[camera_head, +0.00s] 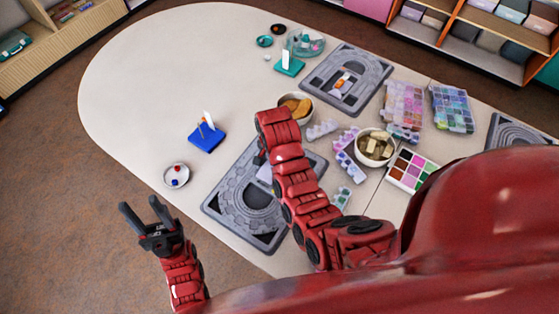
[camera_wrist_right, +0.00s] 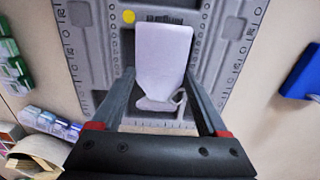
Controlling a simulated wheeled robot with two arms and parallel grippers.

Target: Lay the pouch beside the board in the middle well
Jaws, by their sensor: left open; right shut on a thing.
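A pale lavender pouch (camera_wrist_right: 163,60) with a cord at its near end is between the fingers of my right gripper (camera_wrist_right: 161,95) in the right wrist view. The gripper is shut on it. The pouch is over the grey bead board (camera_wrist_right: 215,65); whether it touches the board I cannot tell. In the head view a bit of the pouch (camera_head: 264,173) shows beside my right arm, which hides the right fingers and part of the front board (camera_head: 222,208). A yellow dot (camera_wrist_right: 128,16) shows by the pouch. My left gripper (camera_head: 146,207) is open and empty, off the table's front-left edge.
A blue block (camera_head: 207,139) and a white dish with beads (camera_head: 176,175) stand left of the board. A second grey board (camera_head: 375,70) lies farther back. Bowls (camera_head: 375,147), bead boxes (camera_head: 403,100) and a colour tray (camera_head: 411,170) crowd the right. The table's left end is clear.

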